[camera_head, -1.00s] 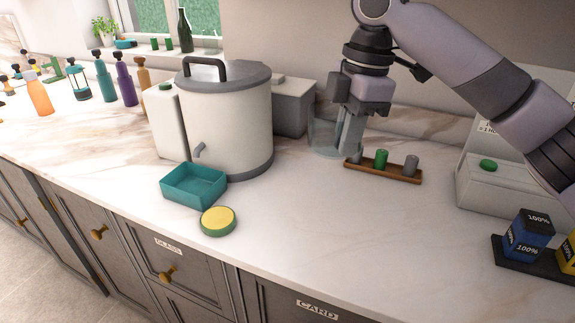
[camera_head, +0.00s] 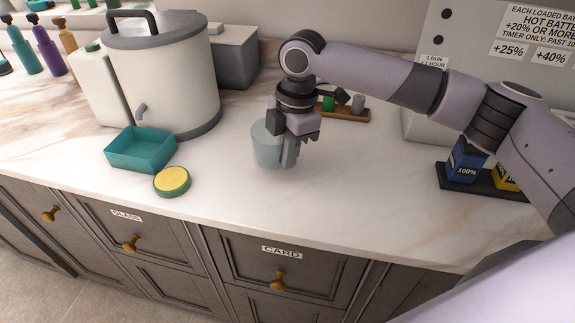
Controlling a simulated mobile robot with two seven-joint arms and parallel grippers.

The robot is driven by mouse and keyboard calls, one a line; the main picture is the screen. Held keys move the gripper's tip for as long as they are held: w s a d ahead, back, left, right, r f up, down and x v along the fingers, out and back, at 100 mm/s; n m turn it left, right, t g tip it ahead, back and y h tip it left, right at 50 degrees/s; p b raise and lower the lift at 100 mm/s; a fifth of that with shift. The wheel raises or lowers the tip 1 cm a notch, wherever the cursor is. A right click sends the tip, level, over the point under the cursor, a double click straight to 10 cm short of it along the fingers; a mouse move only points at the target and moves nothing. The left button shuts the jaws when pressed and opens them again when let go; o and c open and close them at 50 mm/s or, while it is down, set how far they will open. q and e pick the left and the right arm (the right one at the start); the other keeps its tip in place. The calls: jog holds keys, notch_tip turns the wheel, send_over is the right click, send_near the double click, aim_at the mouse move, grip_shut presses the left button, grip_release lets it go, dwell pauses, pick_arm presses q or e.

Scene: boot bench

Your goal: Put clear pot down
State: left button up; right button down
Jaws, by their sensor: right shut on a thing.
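The clear pot (camera_head: 266,148) is a pale, see-through bluish cylinder near the middle of the marble counter. My right gripper (camera_head: 288,160) points down at the pot's right side and is shut on its wall. The pot looks upright. Its base appears at or close to the counter top, but I cannot tell whether it touches. The gripper hides part of its rim and right side. My left gripper is not in view.
A teal tray (camera_head: 140,152) and a round yellow-and-green tin (camera_head: 172,181) lie left of the pot. A large white lidded urn (camera_head: 165,75) stands behind them. A wooden rack (camera_head: 345,114) is behind the gripper. The counter in front (camera_head: 300,205) is clear.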

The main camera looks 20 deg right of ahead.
jog(key=shift+f, duration=1.95)
jog(key=shift+f, duration=0.15)
jog(key=c, duration=1.3)
grip_release()
jog(key=shift+o, duration=0.2)
notch_tip(320, 180, up, 12)
jog(key=d, duration=0.1)
jog(key=shift+d+b, duration=0.3)
jog(key=shift+s, duration=0.1)
